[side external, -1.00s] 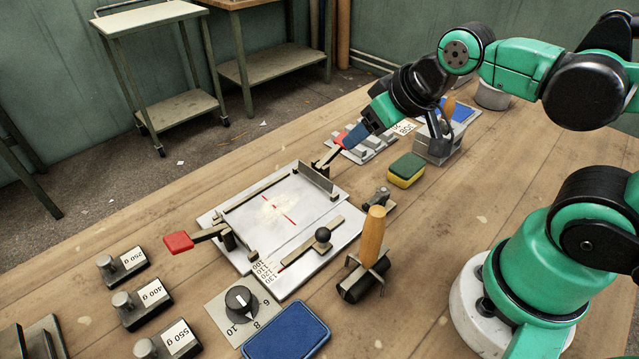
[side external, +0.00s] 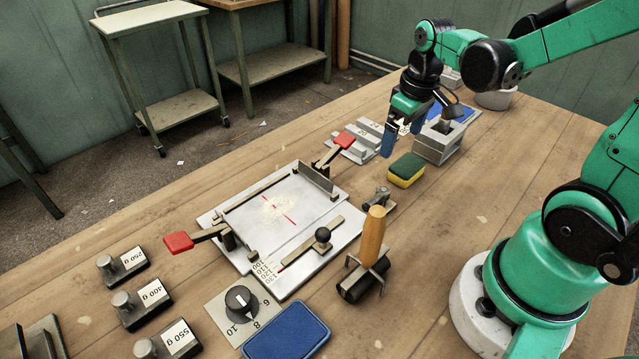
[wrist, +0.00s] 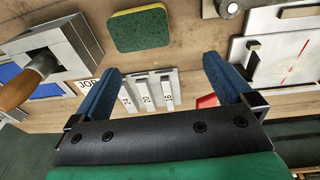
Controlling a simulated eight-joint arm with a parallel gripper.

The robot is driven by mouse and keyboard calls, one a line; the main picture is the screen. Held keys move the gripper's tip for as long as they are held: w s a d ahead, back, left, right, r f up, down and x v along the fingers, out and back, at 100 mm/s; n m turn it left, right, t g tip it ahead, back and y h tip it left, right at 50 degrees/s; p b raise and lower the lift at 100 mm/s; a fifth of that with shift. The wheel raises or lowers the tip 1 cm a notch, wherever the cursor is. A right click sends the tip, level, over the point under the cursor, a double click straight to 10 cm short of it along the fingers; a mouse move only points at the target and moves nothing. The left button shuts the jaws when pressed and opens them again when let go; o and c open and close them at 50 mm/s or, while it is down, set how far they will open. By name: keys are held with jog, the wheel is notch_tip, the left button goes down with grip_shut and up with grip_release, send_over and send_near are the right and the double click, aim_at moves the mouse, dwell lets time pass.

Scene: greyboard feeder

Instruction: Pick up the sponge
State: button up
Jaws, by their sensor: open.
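The sponge (side external: 406,170), yellow below with a green top, lies flat on the wooden table in the side view, right of the feeder plate. In the wrist view the sponge (wrist: 139,29) shows its green face near the top edge, beyond the fingertips. My gripper (side external: 401,142) is open and empty, with blue fingers pointing down. It hangs above the table just behind and left of the sponge, apart from it. In the wrist view the two fingers of my gripper (wrist: 160,75) are spread wide, with nothing between them but the table and grey blocks below.
A grey holder box (side external: 438,143) with a wooden-handled tool stands close behind the sponge. Labelled grey blocks (wrist: 150,92) lie below my gripper. The feeder plate (side external: 283,228) has red-tipped levers, one (side external: 343,141) near my gripper. A wooden-handled roller (side external: 369,255) stands in front.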

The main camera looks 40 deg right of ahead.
aim_at(408, 164)
jog(key=shift+s+d+f+g+y, duration=0.15)
jog(key=shift+s+d+f+g, duration=0.15)
jog(key=shift+d+f, duration=0.35)
jog(key=shift+s+d+f+g+y, duration=0.15)
jog(key=shift+d+f+g, duration=0.15)
jog(key=shift+d+f, duration=0.3)
jog(key=shift+f, duration=2.7)
jog(key=c, duration=0.9)
notch_tip(408, 164, up, 20)
jog(key=shift+r, duration=0.1)
